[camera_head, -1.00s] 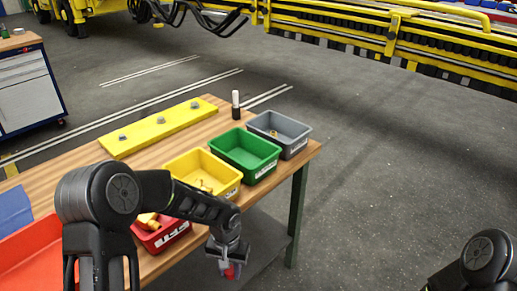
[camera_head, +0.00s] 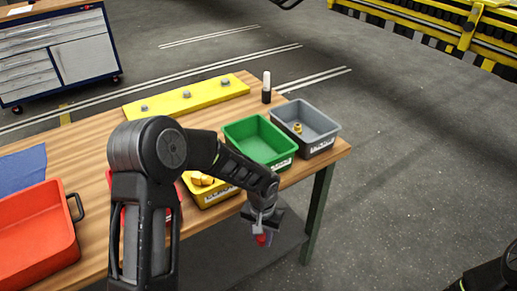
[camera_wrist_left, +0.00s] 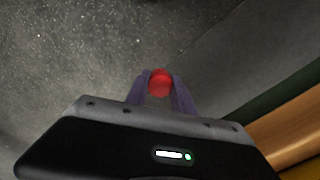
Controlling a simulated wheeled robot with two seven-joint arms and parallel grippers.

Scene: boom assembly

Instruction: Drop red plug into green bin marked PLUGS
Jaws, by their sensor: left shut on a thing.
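My left gripper (camera_head: 261,230) is shut on the red plug (camera_head: 262,240). It holds the plug beyond the table's front edge, over the floor. In the left wrist view the round red plug (camera_wrist_left: 160,83) sits between the two fingertips (camera_wrist_left: 160,90). The green bin (camera_head: 258,142) stands on the table, up from the gripper in the head view, and looks empty. Its front label is too small to read. My right gripper is out of view; only a dark bit of the right arm shows at the lower right.
A grey bin (camera_head: 318,126) with a small brass part stands right of the green bin. A yellow bin (camera_head: 212,197) with brass parts and a red bin are partly behind my left arm. A black-and-white bottle (camera_head: 266,88), yellow bar (camera_head: 187,97) and orange tray (camera_head: 35,235) are on the table (camera_head: 85,150).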

